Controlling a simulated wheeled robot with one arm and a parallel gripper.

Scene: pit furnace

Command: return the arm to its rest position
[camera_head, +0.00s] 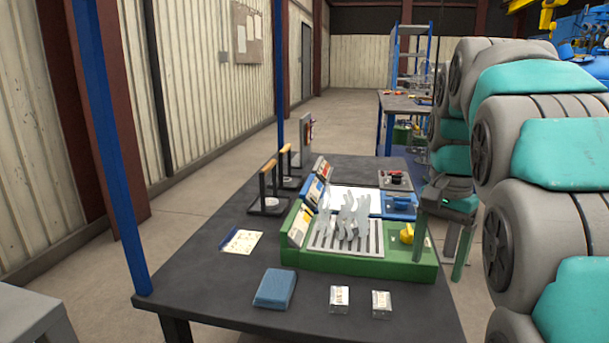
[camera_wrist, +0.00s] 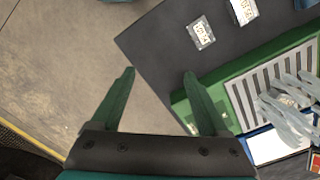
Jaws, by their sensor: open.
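My gripper (camera_head: 440,233) is at the right of the table in the head view, with its two green fingers pointing down. In the wrist view my gripper (camera_wrist: 160,85) is open, and nothing is between its fingers. It is over the table's edge, beside the green tray (camera_head: 360,264). My grey and teal arm fills the right side of the head view. The green tray (camera_wrist: 231,122) also shows at the right of the wrist view, partly behind one finger.
The dark table (camera_head: 215,280) holds grey metal pieces (camera_head: 352,218) on the tray's slats, a blue cloth (camera_head: 274,288), two labelled blocks (camera_head: 339,299) (camera_head: 381,304) and a paper sheet (camera_head: 241,242). A blue post (camera_head: 110,150) stands at the left. Another table (camera_head: 405,104) is behind.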

